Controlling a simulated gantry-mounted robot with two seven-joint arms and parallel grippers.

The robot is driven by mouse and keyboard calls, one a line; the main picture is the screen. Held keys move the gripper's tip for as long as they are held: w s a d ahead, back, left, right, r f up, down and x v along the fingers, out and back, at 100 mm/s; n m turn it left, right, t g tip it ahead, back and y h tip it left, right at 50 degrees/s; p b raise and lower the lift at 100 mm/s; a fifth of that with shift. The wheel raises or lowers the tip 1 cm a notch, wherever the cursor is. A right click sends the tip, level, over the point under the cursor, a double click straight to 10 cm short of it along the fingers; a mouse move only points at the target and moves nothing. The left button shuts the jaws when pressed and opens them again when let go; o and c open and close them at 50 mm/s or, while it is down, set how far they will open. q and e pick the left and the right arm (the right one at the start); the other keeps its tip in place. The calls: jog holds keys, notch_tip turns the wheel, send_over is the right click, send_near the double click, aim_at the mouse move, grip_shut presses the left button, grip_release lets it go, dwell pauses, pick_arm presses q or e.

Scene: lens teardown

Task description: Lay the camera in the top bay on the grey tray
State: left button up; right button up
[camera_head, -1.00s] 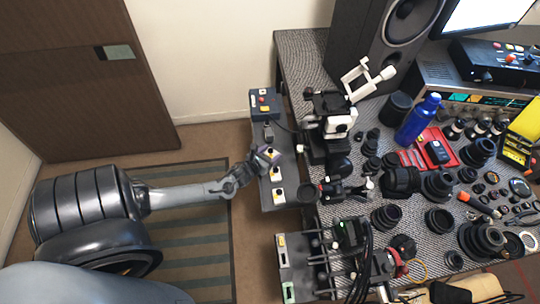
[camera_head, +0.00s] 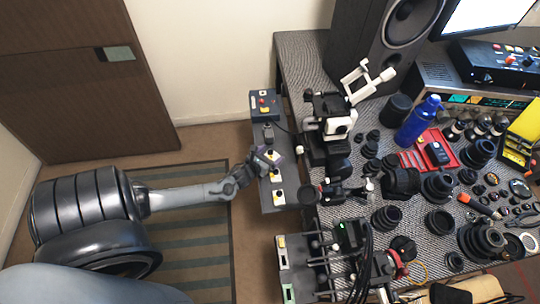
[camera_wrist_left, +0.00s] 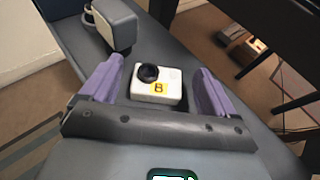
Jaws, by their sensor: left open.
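A small white camera (camera_wrist_left: 157,86) with a black round lens and a yellow "B" label sits on the blue-grey surface in the left wrist view. The long grey tray (camera_head: 263,199) runs along the table's left edge in the head view. My left gripper (camera_head: 273,157) is over its middle. Its purple fingers (camera_wrist_left: 160,88) are open, one on each side of camera B; contact cannot be told. Two more white pieces with yellow labels, the nearer one (camera_head: 277,175) and the lower one (camera_head: 278,197), lie further down the tray.
A grey block with a lens (camera_wrist_left: 115,24) stands beyond camera B. A dark control box (camera_head: 264,105) with a red button is at the tray's top end. The table right of the tray is crowded with lenses and a blue bottle (camera_head: 418,120).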

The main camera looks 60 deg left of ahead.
pick_arm(q)
jog(key=p+v, duration=0.3)
jog(key=v, duration=0.8)
jog(key=d+n+g, duration=0.1)
jog(key=d+n, duration=0.2)
jog(key=d+n+g+h, duration=0.1)
jog(key=d+n, duration=0.2)
jog(key=d+n+g, duration=0.1)
jog(key=d+n, duration=0.2)
jog(key=shift+r+h, duration=0.3)
jog(key=shift+r, duration=0.1)
jog(key=s+d+r+n+g+h, duration=0.2)
jog(key=s+d+r+n+g, duration=0.1)
jog(key=d+r+n, duration=0.4)
jog(key=s+d+r+n+g+h, duration=0.2)
jog(key=d+r+n, duration=0.5)
jog(key=n, duration=0.6)
jog(key=shift+s+d+g, duration=0.5)
jog(key=shift+s+d, duration=0.2)
jog(key=shift+d, duration=0.15)
jog(key=shift+r+p, duration=0.25)
jog(key=shift+p, duration=0.1)
